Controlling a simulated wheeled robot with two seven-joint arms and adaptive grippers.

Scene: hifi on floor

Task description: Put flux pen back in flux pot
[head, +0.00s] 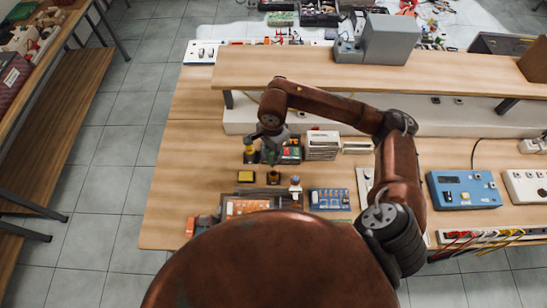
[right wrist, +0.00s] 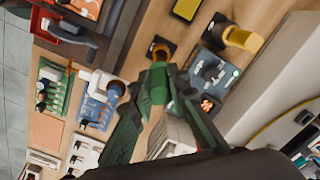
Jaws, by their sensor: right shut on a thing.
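The flux pot, a small dark holder with an amber-brown rim (right wrist: 161,48), stands on the bench and also shows in the head view (head: 273,178). My right gripper (right wrist: 160,92) is shut on a green, stubby piece that I take to be the flux pen (right wrist: 157,78). The pen's far end lines up with the pot's opening in the right wrist view; whether it is inside or just above I cannot tell. In the head view the right gripper (head: 270,153) is just behind the pot, its fingertips hard to make out. My left gripper is not in view.
A yellow pad (head: 246,176) lies left of the pot and a yellow-knobbed device (head: 250,153) stands behind. A raised shelf (head: 300,72) runs behind. Bare bench lies at left.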

